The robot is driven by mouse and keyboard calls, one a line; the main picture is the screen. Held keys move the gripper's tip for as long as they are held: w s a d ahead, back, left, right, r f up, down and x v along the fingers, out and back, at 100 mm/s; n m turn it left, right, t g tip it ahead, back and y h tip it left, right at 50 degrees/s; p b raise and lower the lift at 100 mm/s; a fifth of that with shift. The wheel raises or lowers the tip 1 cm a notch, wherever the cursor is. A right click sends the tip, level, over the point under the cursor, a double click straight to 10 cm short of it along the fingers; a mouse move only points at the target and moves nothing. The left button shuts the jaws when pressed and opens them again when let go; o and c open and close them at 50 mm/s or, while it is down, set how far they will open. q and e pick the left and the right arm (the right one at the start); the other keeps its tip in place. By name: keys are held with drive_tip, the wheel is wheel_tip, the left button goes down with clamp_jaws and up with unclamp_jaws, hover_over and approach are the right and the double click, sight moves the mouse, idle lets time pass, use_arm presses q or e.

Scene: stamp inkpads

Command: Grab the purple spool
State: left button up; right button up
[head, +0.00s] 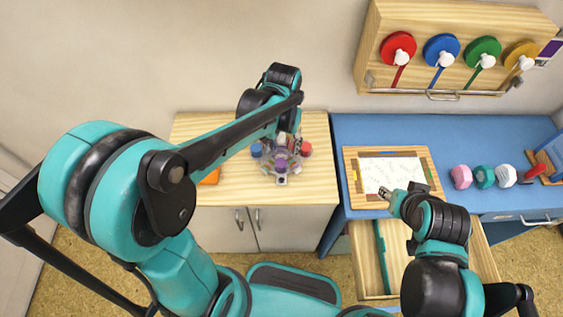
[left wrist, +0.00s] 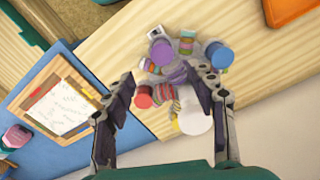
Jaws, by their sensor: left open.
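The purple spool (head: 281,164) is at the front of a round clear holder on the light wood cabinet top. In the left wrist view the purple spool (left wrist: 162,53) shows just beyond the fingertips, near the middle. My left gripper (left wrist: 158,77) is open, with its fingers spread above the holder and nothing seen between them held. In the head view its fingers are largely hidden by the arm and the spools.
A blue spool (head: 257,150) and a red spool (head: 306,149) sit close beside the purple one. A cream round thing (left wrist: 195,118) is also in the cluster. An orange item (head: 210,177) lies left on the cabinet. The framed paper (head: 410,172) lies on the blue desk.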

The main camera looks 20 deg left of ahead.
sight(281, 162)
use_arm(q)
wheel_tip(281, 162, down, 3)
drive_tip(key=shift+w+b, duration=0.1)
drive_tip(key=shift+b, duration=0.5)
drive_tip(key=f+b, duration=0.2)
drive_tip(key=f, duration=0.2)
drive_tip(key=shift+a+f, duration=0.15)
drive_tip(key=shift+a, duration=0.05)
drive_tip(key=shift+f, duration=0.4)
drive_tip(key=shift+r, duration=0.1)
drive_tip(key=shift+c, duration=0.9)
drive_tip(key=c, duration=0.9)
